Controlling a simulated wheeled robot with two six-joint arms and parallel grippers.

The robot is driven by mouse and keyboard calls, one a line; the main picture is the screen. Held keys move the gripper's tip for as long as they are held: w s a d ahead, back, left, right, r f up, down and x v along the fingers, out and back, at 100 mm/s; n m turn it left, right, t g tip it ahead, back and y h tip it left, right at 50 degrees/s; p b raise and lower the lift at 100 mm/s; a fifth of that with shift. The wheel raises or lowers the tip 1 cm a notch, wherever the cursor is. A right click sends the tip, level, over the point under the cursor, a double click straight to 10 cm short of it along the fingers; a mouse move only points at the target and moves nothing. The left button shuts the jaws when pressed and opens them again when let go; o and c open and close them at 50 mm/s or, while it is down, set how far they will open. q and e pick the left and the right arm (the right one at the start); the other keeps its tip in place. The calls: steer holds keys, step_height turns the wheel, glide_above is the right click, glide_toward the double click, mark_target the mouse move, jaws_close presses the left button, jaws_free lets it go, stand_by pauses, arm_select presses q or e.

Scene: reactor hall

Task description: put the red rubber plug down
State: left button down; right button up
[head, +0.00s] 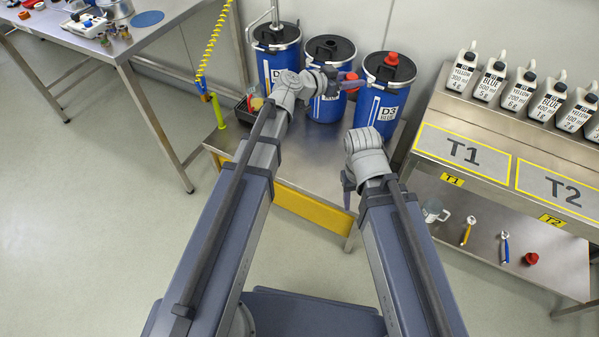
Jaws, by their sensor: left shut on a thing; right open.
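My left gripper (346,84) is shut on a red rubber plug (351,77). It holds the plug between the middle blue drum (325,108) and the right blue drum (371,108), which is labelled D3; its height above the bench is hard to judge. Another red plug or cap (391,58) sits on the lid of the right drum. My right gripper (348,190) is open and empty near the front edge of the steel bench (310,155). Its fingers are partly hidden by its own wrist.
A third blue drum (275,60) with a pipe stands at left. A dark bin (250,108) is beside it. At right, a steel table has bare T1 (464,150) and T2 (560,187) areas and several bottles behind. Its lower shelf holds a mug (434,211), tools and a red object (531,258).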

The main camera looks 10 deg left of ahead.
arm_select(q)
steer(key=shift+s+d, duration=0.1)
steer(key=shift+s, duration=0.35)
steer(key=shift+s+f, duration=0.2)
steer(key=shift+s, duration=0.1)
steer(key=n+t+b, duration=0.1)
steer(key=b, duration=3.4)
glide_above(335, 185)
step_height(335, 185, down, 34)
steer(key=shift+w+y, duration=0.1)
steer(key=shift+y, duration=0.3)
arm_select(e)
step_height(335, 185, down, 35)
steer(key=s, duration=0.1)
steer(key=shift+s+d+r, duration=0.15)
steer(key=shift+s+d, duration=0.05)
steer(key=shift+d, duration=0.15)
arm_select(q)
step_height(335, 185, down, 10)
steer(key=b, duration=0.9)
steer(key=shift+b, duration=0.3)
arm_select(e)
step_height(335, 185, down, 10)
arm_select(q)
steer(key=shift+f, duration=0.15)
steer(key=shift+c, duration=2.4)
jaws_free()
